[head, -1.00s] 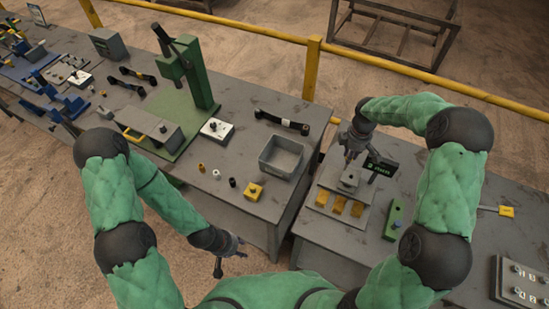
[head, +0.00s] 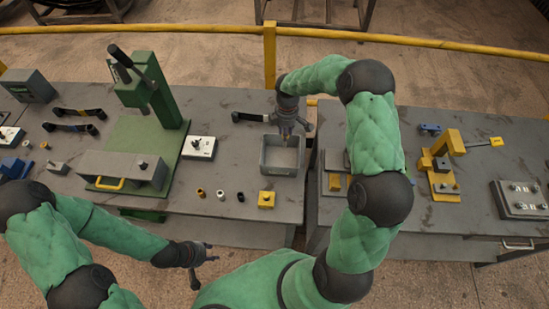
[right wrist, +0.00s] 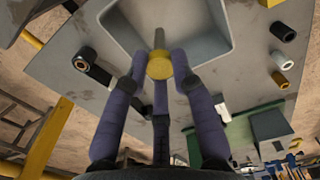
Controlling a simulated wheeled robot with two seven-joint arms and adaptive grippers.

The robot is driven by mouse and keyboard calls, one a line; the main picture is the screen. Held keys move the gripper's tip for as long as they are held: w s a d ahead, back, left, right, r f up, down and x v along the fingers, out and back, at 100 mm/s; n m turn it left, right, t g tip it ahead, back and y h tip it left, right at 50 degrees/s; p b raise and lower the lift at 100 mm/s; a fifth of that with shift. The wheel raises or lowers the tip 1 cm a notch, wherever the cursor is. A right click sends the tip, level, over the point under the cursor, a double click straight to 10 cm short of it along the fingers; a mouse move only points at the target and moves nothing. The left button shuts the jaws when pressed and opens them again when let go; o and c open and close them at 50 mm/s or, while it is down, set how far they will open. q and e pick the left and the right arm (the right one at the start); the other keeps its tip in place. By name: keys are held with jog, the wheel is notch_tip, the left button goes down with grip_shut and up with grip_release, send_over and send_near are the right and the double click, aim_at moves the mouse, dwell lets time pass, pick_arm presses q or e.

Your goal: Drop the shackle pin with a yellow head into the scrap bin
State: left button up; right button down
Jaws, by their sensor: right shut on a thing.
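My right gripper (head: 287,134) hangs over the grey open scrap bin (head: 281,170) near the right end of the left bench. In the right wrist view its fingers are shut on the shackle pin, whose round yellow head (right wrist: 160,67) sits between the fingertips. The pin's dark shank points away from the gripper, toward the inside of the bin (right wrist: 208,30). The pin appears to be above the bin floor; its exact height is hard to tell. My left gripper (head: 205,262) is low at the front, away from the bench; its fingers are too small to read.
A green press (head: 150,90) stands further left. The right bench holds a yellow fixture (head: 446,143).

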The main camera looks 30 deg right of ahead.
aim_at(285, 147)
jog(key=shift+f+b, duration=1.55)
jog(key=shift+f, duration=1.2)
jog(key=c, duration=0.9)
grip_release()
jog(key=shift+c, duration=0.2)
notch_tip(285, 147, up, 12)
jog(key=shift+r, duration=0.1)
